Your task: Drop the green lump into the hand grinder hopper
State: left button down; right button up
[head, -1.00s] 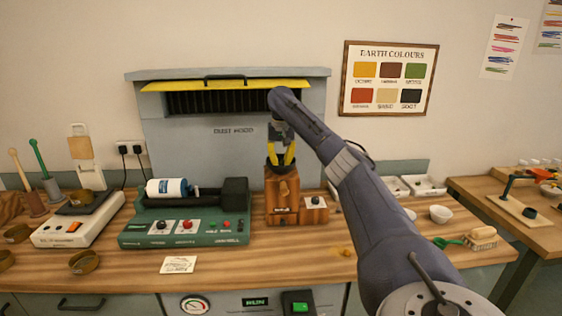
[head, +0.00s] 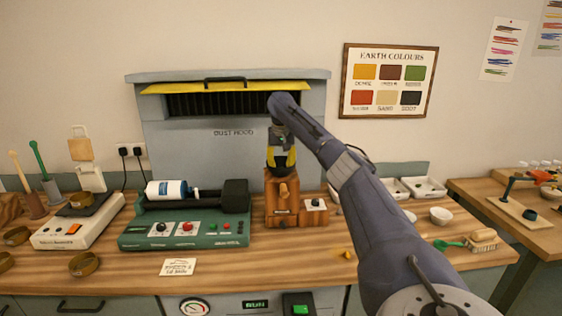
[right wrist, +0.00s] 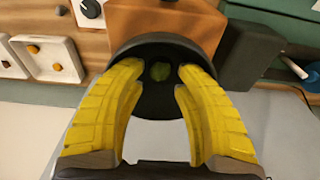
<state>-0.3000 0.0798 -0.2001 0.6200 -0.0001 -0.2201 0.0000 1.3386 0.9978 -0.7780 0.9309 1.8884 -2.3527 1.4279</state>
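The hand grinder (head: 282,197) is a wooden box with a knob on its front, standing in front of the dust hood. Its dark round hopper (right wrist: 142,104) shows in the right wrist view. The green lump (right wrist: 159,71) is small and lies inside the hopper, touching neither finger. My right gripper (head: 281,164) is directly over the grinder. Its yellow fingers are spread apart and empty, with tips at the hopper mouth; the gripper (right wrist: 160,72) also shows in the right wrist view. The head view does not show the lump. My left gripper is out of view.
A green roller machine (head: 185,232) with a white jar (head: 166,190) stands left of the grinder. A small dial box (head: 314,211) adjoins it on the right. White trays (head: 423,187) and a bowl (head: 440,215) lie further right. An ochre lump (head: 347,254) lies on the front worktop.

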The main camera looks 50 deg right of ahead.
notch_tip(320, 180, up, 13)
jog(key=s+a, duration=0.1)
dwell(0.6)
dwell(0.4)
